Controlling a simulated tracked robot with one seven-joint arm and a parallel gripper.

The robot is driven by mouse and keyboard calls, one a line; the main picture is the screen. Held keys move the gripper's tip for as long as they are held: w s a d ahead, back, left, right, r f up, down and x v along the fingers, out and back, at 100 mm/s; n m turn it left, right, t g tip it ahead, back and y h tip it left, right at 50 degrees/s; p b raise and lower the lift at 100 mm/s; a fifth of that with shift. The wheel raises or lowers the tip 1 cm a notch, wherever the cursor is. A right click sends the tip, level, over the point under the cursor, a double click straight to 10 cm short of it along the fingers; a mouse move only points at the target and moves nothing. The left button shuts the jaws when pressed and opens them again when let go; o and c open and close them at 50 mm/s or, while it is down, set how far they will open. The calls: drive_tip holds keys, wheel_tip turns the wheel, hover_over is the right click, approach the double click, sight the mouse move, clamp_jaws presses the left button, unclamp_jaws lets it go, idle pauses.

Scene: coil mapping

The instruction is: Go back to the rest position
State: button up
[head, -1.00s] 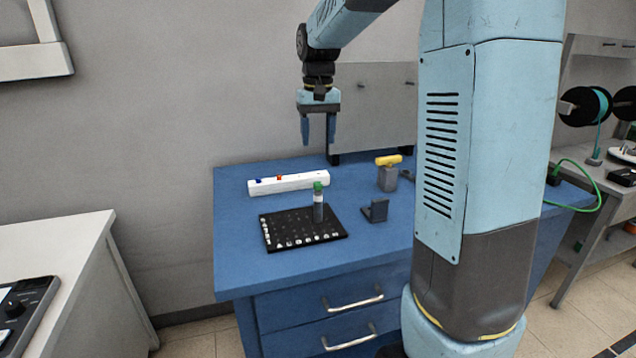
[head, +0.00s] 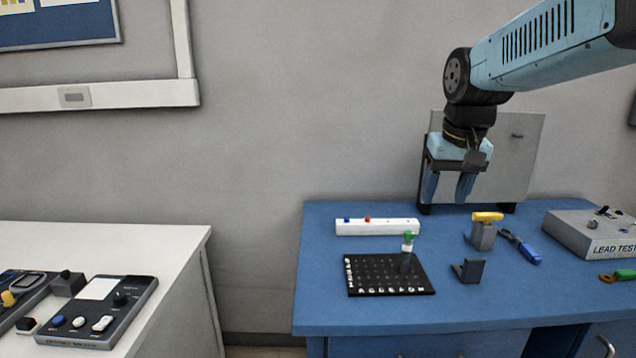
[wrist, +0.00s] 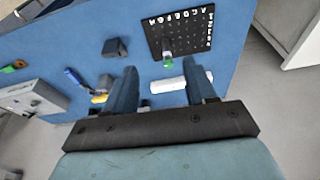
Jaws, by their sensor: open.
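My gripper (head: 448,188) hangs above the back of the blue bench (head: 320,290) in the head view, fingers pointing down, apart and empty. In the wrist view, my gripper (wrist: 160,88) also shows open with nothing between its fingers. Below it on the bench, a black lettered grid board (head: 365,275) holds an upright grey piece with a green top (head: 407,250). The board also shows in the wrist view (wrist: 190,50). My gripper touches none of these things.
A white strip (head: 378,227) lies behind the board. A yellow-topped grey block (head: 482,236), a small dark bracket (head: 467,271), a blue-handled tool (head: 526,250) and a lead test box (head: 590,234) stand to the right. A white table (head: 170,240) with control boxes is at left.

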drive_tip(key=s+f+t, duration=0.2)
drive_tip(key=s+f, duration=0.1)
drive_tip(key=s, duration=0.9)
drive_tip(key=shift+s+f+t, duration=0.3)
drive_tip(key=shift+f, duration=0.1)
idle(0.7)
